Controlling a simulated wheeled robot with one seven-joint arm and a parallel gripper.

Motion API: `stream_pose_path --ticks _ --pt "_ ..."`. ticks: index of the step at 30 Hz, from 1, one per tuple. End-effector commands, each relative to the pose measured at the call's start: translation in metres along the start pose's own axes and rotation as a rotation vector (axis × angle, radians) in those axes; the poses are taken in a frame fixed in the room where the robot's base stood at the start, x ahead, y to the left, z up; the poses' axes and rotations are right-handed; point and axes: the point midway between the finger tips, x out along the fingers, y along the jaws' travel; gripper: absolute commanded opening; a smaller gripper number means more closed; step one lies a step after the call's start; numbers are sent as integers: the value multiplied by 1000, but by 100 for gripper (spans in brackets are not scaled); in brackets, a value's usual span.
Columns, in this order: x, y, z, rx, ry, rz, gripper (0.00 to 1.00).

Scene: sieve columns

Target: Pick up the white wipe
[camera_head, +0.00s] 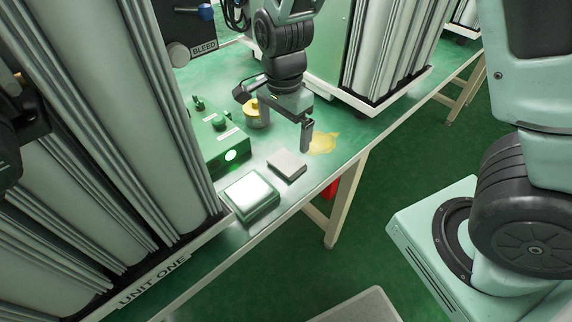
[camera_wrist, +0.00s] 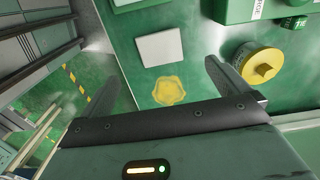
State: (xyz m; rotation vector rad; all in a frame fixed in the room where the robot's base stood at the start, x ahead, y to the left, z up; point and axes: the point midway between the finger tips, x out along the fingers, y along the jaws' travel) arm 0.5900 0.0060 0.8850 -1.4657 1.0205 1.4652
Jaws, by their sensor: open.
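The white wipe (camera_head: 287,164) looks like a flat, pale grey-white square lying on the green bench top, near the front edge. In the wrist view the wipe (camera_wrist: 160,47) lies flat beyond the fingertips, with nothing touching it. My gripper (camera_head: 304,138) is over the bench, behind and to the right of the wipe in the head view. In the wrist view my gripper (camera_wrist: 160,68) has its fingers wide apart and nothing between them. One finger is hard to make out in the head view.
A yellow spill (camera_head: 322,143) lies beside the wipe, under my gripper. A green tray with a white top (camera_head: 250,192), a green control box (camera_head: 222,145) and a yellow-lidded pot (camera_wrist: 255,65) stand nearby. Tall column units flank the bench on both sides.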

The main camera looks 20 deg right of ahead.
Motion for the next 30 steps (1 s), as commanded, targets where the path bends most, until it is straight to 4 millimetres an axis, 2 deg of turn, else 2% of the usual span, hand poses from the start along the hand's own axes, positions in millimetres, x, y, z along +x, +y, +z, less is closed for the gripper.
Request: stream_pose_path --ticks 1,6,14,21,25,30 --pt "13 1 0 -1 0 6 100" --pt "40 1 0 -1 0 4 100" --pt "58 1 -2 -2 0 2 100" --pt "93 2 -6 -2 -1 4 100" --pt "101 2 -6 -2 0 1 100" --pt "102 1 -6 -3 0 0 100"
